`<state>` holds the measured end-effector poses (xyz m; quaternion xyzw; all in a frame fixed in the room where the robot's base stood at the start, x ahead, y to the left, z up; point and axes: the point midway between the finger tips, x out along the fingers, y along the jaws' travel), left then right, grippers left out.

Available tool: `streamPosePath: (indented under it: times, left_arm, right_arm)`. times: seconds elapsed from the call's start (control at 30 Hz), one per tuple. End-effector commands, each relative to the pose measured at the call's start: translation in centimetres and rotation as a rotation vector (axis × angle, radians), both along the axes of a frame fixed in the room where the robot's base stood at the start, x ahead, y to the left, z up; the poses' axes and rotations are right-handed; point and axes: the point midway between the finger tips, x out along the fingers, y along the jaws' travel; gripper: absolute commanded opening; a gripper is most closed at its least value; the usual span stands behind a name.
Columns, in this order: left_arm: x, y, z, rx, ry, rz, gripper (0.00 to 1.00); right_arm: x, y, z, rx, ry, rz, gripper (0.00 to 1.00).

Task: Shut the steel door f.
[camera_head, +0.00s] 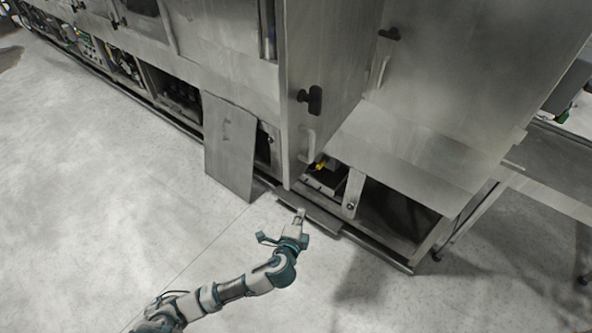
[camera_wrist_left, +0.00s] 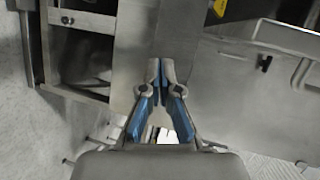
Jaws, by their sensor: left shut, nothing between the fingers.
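A tall steel door (camera_head: 330,60), which I take to be door f, stands open, swung out from the washer's front. It has a black latch (camera_head: 311,99) and a pale handle (camera_head: 308,146). My left gripper (camera_head: 301,212) is shut and empty, in front of the washer just below the door's lower corner in the picture. In the left wrist view the closed fingers (camera_wrist_left: 162,66) point at a grey steel surface; I cannot tell whether they touch it. My right gripper is not in view.
A steel panel (camera_head: 230,145) leans against the washer's base left of the door. An open lower bay (camera_head: 390,215) with a low sill lies to the right. A steel table (camera_head: 560,170) stands at far right. The pale floor (camera_head: 110,170) is clear at left.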

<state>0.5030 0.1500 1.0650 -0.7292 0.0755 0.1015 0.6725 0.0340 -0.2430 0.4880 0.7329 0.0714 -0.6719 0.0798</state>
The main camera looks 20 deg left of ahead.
Motion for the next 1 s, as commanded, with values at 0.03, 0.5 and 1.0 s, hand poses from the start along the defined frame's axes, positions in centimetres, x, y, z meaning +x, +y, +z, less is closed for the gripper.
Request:
streamPosePath:
  times: [0.03, 0.5, 1.0]
  left_arm:
    - [-1.4, -0.7, 4.5, 0.026, -0.074, -0.024, 0.00]
    - [-5.3, -0.9, 14.0, 0.076, -0.254, -0.049, 0.00]
    - [3.7, -0.4, 14.6, 0.079, -0.250, -0.048, 0.00]
  right_arm:
    - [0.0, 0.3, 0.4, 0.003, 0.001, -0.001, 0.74]
    - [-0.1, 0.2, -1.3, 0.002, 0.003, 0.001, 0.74]
    - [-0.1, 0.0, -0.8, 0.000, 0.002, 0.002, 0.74]
